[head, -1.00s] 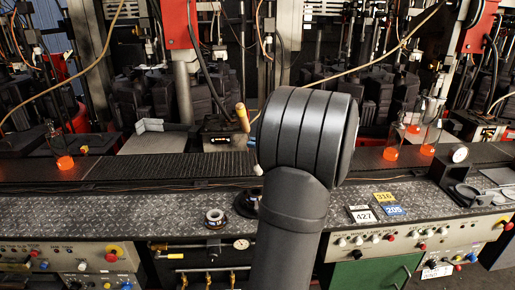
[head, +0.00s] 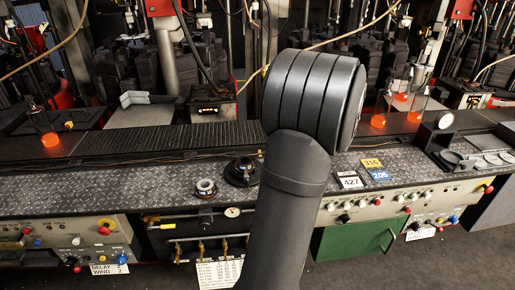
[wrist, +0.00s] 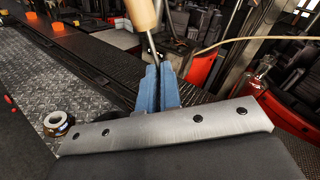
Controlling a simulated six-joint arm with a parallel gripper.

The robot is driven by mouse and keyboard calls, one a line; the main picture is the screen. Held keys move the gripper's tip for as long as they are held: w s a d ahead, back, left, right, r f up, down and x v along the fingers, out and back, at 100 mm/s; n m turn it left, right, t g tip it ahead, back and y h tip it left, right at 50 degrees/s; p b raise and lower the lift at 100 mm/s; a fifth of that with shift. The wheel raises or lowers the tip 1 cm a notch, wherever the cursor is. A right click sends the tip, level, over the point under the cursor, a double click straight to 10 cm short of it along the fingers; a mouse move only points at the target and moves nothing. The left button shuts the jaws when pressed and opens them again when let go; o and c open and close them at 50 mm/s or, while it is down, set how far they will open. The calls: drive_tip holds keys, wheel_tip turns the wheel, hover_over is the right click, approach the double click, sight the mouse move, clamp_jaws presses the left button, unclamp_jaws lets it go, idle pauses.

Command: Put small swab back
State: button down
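The small swab shows in the wrist view as a pale wooden handle (wrist: 142,14) with a thin dark rod running down between the blue fingers. My gripper (wrist: 158,88) appears closed around that rod. The swab's lower end is hidden. In the head view my arm hides the gripper and swab. A white-rimmed round pot (head: 205,188) and a wider black round holder (head: 242,171) stand on the patterned metal bench to the left of my arm. The pot also shows at lower left in the wrist view (wrist: 57,123).
Mould machines rise behind. The bench's left part is clear.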

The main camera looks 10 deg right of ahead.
drive_tip(key=w+a+f, duration=0.7)
drive_tip(key=a+f, duration=0.1)
drive_tip(key=f, duration=0.2)
drive_tip(key=shift+a+f, duration=0.3)
drive_tip(key=shift+f, duration=0.2)
drive_tip(key=c, duration=1.6)
unclamp_jaws()
